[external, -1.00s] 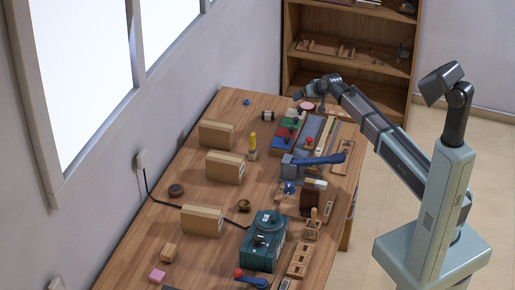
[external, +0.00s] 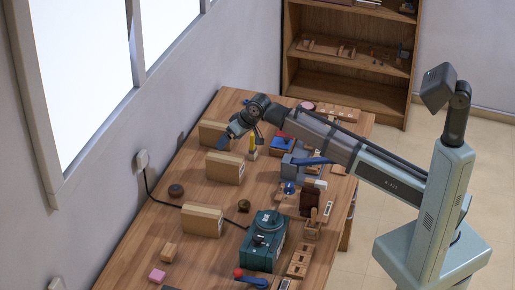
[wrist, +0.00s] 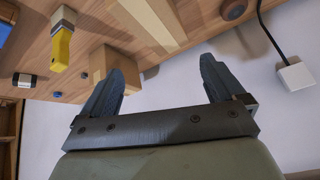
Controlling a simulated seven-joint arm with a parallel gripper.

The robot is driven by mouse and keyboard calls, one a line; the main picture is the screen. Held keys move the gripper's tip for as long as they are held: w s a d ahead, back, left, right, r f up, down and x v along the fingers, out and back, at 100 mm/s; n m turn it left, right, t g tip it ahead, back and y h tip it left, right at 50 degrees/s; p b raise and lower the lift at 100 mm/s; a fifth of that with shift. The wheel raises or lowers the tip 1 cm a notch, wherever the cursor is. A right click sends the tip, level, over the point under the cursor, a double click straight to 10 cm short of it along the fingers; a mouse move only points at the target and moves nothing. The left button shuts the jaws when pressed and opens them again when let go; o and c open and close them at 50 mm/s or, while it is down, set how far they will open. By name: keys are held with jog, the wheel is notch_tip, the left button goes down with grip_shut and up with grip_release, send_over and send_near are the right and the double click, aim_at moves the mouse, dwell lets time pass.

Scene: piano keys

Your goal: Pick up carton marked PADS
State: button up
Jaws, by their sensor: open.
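Three brown cartons stand along the wall side of the table: a far one (external: 212,128), a middle one (external: 225,168) and a near one (external: 203,221). No marking on them is readable, so I cannot tell which says PADS. My gripper (external: 225,142) is over the far and middle cartons and partly hides the far one. In the wrist view my gripper (wrist: 163,68) is open and empty, its two dark fingers wide apart. One carton (wrist: 112,62) shows beside and beyond the left finger; a larger one (wrist: 150,22) is at the top.
A teal machine (external: 264,240) and a blue-grey vise (external: 300,163) sit on the table's right. The wall with a socket (external: 142,160) and black cable is close on the left. Bare wood (external: 150,235) lies at front left.

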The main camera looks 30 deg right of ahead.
jog(key=s+a+r+n+g, duration=0.1)
jog(key=s+a+n, duration=0.1)
jog(key=s+a, duration=0.65)
jog(key=n+g, duration=0.1)
jog(key=n, duration=0.2)
send_near(202, 210)
jog(key=x, duration=0.5)
jog(key=shift+w+f, duration=0.1)
jog(key=shift+w, duration=0.35)
jog(key=shift+s+x, duration=0.15)
jog(key=shift+x, duration=0.9)
jog(key=shift+s+x, duration=0.15)
jog(key=shift+x, duration=0.85)
jog(key=shift+w+a+f, duration=0.1)
jog(key=shift+a+f, duration=0.1)
jog(key=shift+f, duration=0.4)
jog(key=shift+f, duration=0.2)
jog(key=c, duration=1.2)
